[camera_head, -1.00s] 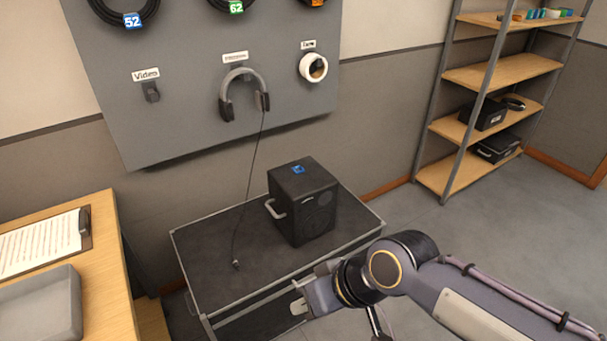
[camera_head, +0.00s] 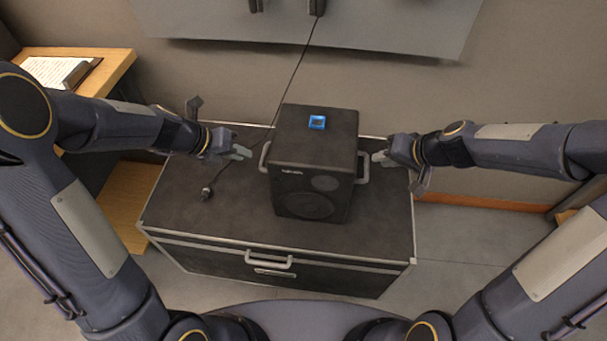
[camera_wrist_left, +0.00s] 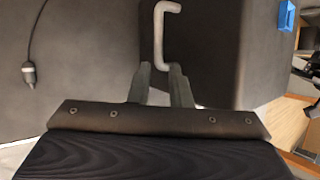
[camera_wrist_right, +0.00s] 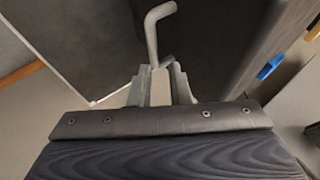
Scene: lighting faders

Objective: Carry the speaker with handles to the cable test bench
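The speaker (camera_head: 312,185) is a black box with a handle on each side and a blue mark on top. It stands upright on a black flight case (camera_head: 240,215). My left gripper (camera_head: 243,153) is open, beside the left handle (camera_head: 265,157); in the left wrist view that handle (camera_wrist_left: 160,30) lies just ahead of the finger gap. My right gripper (camera_head: 380,157) is open, beside the right handle (camera_head: 363,167). In the right wrist view that handle (camera_wrist_right: 151,35) reaches down to the fingertips; I cannot tell if they touch. I cannot identify the cable test bench.
A hanging cable ends in a plug (camera_head: 206,192) on the case, left of the speaker. A wooden desk (camera_head: 118,68) with a clipboard (camera_head: 80,72) stands at the left. A grey wall panel (camera_head: 400,25) is behind. Floor is free right of the case.

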